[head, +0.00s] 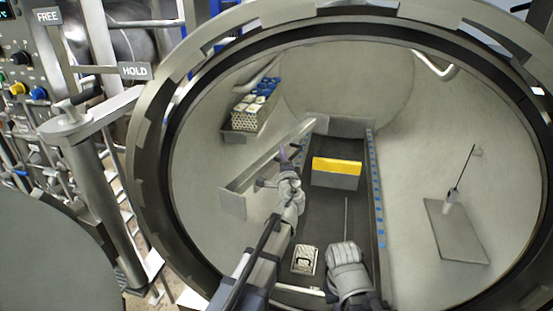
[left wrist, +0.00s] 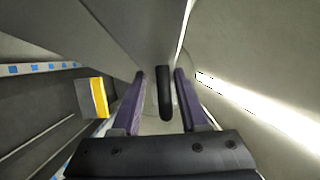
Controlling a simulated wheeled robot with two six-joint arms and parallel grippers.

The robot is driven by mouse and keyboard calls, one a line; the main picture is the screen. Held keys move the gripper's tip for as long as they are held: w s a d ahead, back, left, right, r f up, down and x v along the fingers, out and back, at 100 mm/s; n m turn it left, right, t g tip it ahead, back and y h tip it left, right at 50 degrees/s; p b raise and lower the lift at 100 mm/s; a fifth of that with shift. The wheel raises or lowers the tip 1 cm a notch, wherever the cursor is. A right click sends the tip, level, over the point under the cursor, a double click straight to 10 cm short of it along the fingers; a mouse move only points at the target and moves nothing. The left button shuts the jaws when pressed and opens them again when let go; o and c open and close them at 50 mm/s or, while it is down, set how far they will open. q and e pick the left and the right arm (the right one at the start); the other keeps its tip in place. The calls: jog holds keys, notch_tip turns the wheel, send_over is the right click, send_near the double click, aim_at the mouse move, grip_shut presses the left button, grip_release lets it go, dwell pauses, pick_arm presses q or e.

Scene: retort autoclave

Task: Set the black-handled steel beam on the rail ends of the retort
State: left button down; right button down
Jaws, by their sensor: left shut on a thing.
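The steel beam (head: 262,160) is a long grey bar slanting across the left part of the retort (head: 160,160) opening in the head view. My left gripper (head: 284,156), with purple fingers, is at its side. In the left wrist view the black handle (left wrist: 164,92) stands between the two fingers (left wrist: 160,98), which are shut on it. The blue-marked rail (head: 376,190) runs along the right side of the dark floor; the left one is mostly hidden by the beam and my arm. My right gripper (head: 346,252) is low in the middle; its fingers cannot be made out.
A grey block with a yellow top (head: 337,167) stands on the dark floor. A perforated crate with blue and white items (head: 250,112) is at the back left. A flat plate with a thin probe (head: 455,230) lies at right. A small metal piece (head: 305,259) is near the front.

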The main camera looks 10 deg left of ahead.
pick_arm(q)
jog(key=d+f+m+h+b, duration=0.4)
jog(key=d+f+h+b, duration=0.15)
jog(key=f+b, duration=0.4)
jog(key=d+f+m+h+b, duration=0.35)
jog(key=f+h+b, duration=0.25)
jog(key=f+b, duration=0.35)
jog(key=s+d+f+m+g+h+b, duration=0.3)
jog(key=s+d+f+h+b, duration=0.1)
jog(key=f+b, duration=0.4)
jog(key=s+d+f+m+g+h+b, duration=0.3)
jog(key=s+d+f+m+h+b, duration=0.1)
jog(key=f+b, duration=0.4)
jog(key=shift+s+d+f+h, duration=0.15)
jog(key=shift+s+f+h, duration=0.3)
jog(key=shift+s+f, duration=0.45)
jog(key=shift+w+f, duration=0.15)
jog(key=shift+f+b, duration=0.25)
jog(key=shift+b, duration=0.2)
jog(key=shift+f+b, duration=6.5)
jog(key=shift+b, duration=0.05)
jog(key=shift+f+b, duration=0.5)
